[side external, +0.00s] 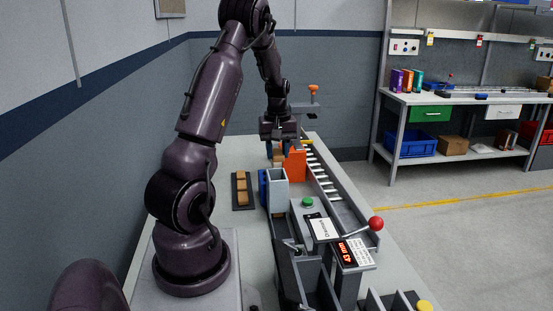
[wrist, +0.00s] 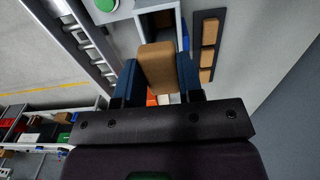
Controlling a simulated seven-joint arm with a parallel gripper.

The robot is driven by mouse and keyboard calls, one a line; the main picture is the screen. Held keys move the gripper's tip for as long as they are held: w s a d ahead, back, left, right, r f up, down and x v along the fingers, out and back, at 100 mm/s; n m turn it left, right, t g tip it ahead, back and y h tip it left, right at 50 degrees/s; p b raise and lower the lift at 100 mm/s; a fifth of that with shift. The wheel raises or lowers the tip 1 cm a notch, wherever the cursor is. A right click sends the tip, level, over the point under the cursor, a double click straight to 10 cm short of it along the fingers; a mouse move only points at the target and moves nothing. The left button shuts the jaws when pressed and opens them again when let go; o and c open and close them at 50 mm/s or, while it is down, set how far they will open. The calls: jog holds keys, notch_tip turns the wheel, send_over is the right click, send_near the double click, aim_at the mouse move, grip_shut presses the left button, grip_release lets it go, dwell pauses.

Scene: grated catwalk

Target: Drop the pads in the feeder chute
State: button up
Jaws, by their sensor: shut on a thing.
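My gripper (side external: 277,150) is shut on a tan pad (wrist: 157,68), which sits between its two blue fingers in the wrist view. In the side view the gripper points down at the far part of the bench, beyond the grey feeder chute (side external: 277,188); the held pad is small there. The chute's open top also shows at the upper edge of the wrist view (wrist: 142,20), beyond the pad and apart from it. More tan pads (side external: 242,188) lie in a row on a dark tray (side external: 251,204), left of the chute; they also show in the wrist view (wrist: 208,54).
An orange block (side external: 295,166) stands close to the gripper, beside a roller conveyor (side external: 322,180). A blue part (side external: 262,187) adjoins the chute's left side. Nearer are a green button (side external: 307,202), a red-knobbed lever (side external: 375,223) and a display (side external: 352,250).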

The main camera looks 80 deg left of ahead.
jog(key=shift+d+f, duration=0.1)
jog(key=shift+f, duration=2.1)
jog(key=o, duration=1.5)
jog(key=shift+c, duration=0.2)
jog(key=shift+r, duration=3.05)
